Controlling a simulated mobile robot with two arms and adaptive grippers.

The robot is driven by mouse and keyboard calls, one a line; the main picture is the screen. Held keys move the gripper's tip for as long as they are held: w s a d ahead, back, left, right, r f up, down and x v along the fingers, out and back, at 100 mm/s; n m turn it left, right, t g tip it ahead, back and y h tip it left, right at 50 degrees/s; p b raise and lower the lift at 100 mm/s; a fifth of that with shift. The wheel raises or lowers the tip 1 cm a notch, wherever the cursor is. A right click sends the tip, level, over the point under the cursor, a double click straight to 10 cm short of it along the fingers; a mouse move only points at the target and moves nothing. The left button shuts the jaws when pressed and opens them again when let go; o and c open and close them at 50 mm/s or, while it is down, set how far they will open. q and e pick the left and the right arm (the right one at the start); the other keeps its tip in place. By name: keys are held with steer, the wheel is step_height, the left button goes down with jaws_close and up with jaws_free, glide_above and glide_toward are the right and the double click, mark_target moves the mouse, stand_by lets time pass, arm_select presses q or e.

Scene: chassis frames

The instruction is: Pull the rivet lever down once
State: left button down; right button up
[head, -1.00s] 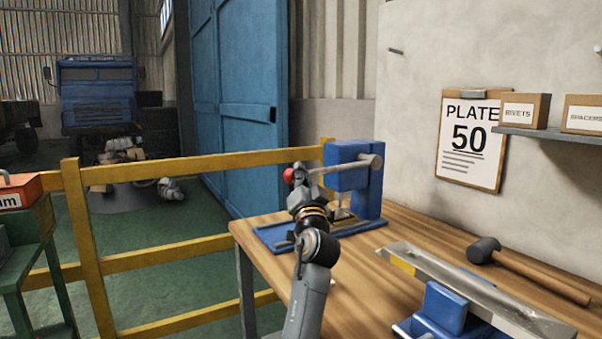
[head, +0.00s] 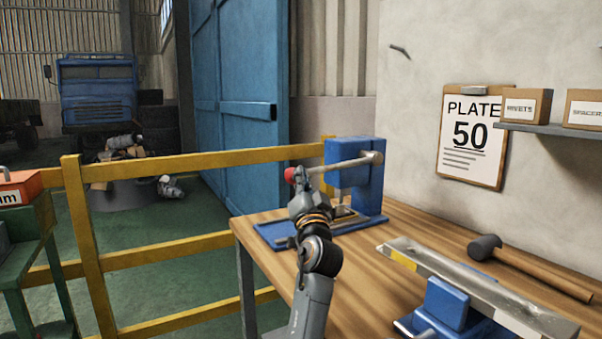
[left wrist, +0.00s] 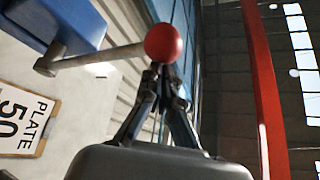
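The blue rivet press (head: 367,178) stands at the far end of the wooden bench. Its grey lever (head: 338,165) runs left from the pivot, nearly level and sloping slightly down, to a red knob (head: 290,174). My left gripper (head: 298,190) is at the knob; the head view largely hides its fingers. In the left wrist view its fingers (left wrist: 160,72) come together, with the red knob (left wrist: 163,43) right at or just beyond their tips. I see no knob surface between the fingers, and contact is unclear. My right gripper is not in view.
A grey bar on a blue stand (head: 446,304) and a mallet (head: 485,248) lie on the bench (head: 400,218). A yellow railing (head: 160,254) runs behind and left. A shelf (head: 560,131) with boxes and a PLATE 50 clipboard (head: 472,138) hang on the wall.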

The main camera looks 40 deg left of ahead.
arm_select(q)
steer(key=v, duration=1)
stand_by(0.8)
